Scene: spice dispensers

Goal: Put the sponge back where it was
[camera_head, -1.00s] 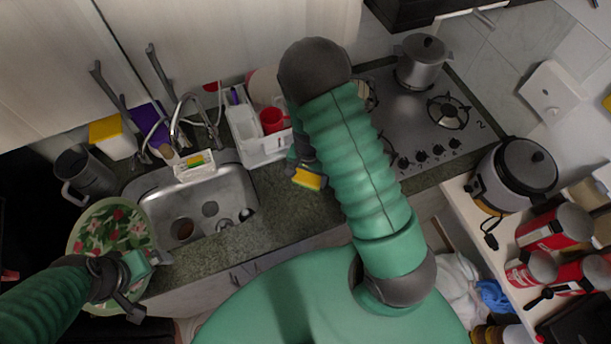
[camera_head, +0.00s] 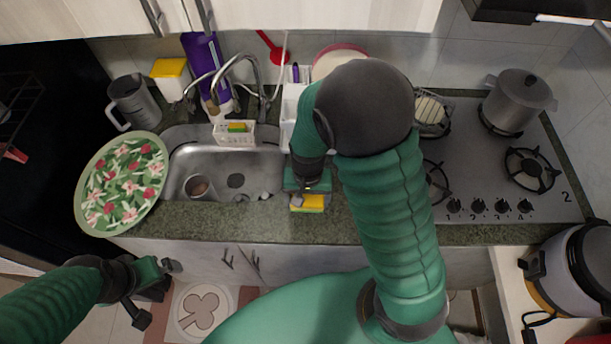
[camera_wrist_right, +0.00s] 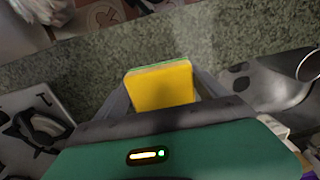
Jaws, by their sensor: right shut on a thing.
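A yellow sponge with a green side (camera_head: 308,203) is held in my right gripper (camera_head: 307,192), over the counter just right of the sink. The right wrist view shows the sponge (camera_wrist_right: 160,86) between the two fingers (camera_wrist_right: 162,98). A small white caddy (camera_head: 222,134) at the sink's back edge, below the faucet, has another green and yellow piece (camera_head: 237,127) in it. My left gripper (camera_head: 150,290) is at the lower left, in front of the counter and away from the sponge; its fingers are not clear.
The steel sink (camera_head: 215,180) holds a few small items. A floral plate (camera_head: 123,182) is at its left, with a grey mug (camera_head: 133,102) behind. The faucet (camera_head: 240,75) rises behind the caddy. A white dish rack (camera_head: 290,104) is partly behind my right arm; the stove (camera_head: 480,180) is right.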

